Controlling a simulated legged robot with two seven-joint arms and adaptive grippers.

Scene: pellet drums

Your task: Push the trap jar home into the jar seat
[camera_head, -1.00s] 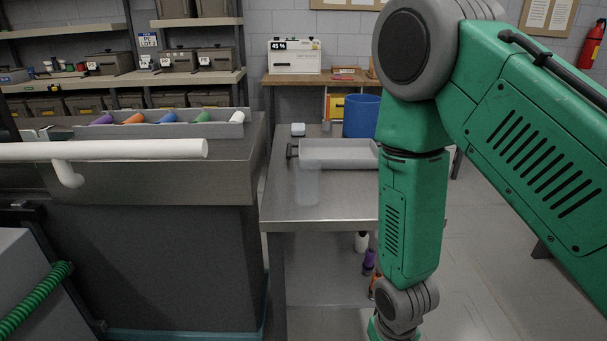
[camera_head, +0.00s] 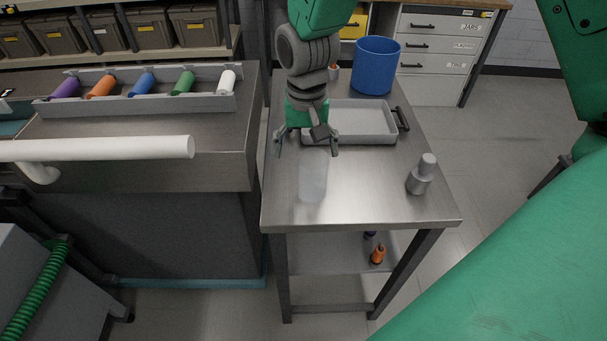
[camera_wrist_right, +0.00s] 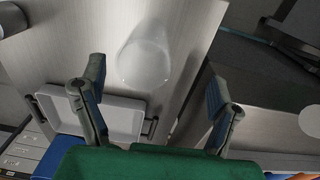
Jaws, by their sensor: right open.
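The trap jar looks to be the translucent, frosted jar (camera_head: 313,178) standing upright on the steel table. It also shows in the right wrist view (camera_wrist_right: 146,58). My right gripper (camera_head: 306,147) points down over the table, just behind and above the jar in the head view. In the right wrist view its fingers (camera_wrist_right: 155,76) are spread wide with nothing held, and the jar lies beyond them. A white pipe (camera_head: 100,149) with a short downward stub runs in from the left. I cannot make out which part is the jar seat. My left gripper is out of view.
A grey tray (camera_head: 365,123) with dark handles lies behind the jar, with a blue bucket (camera_head: 375,66) beyond. A grey stepped fitting (camera_head: 421,174) stands at the table's right. A rack of coloured rolls (camera_head: 142,85) sits on the left bench. The table front is clear.

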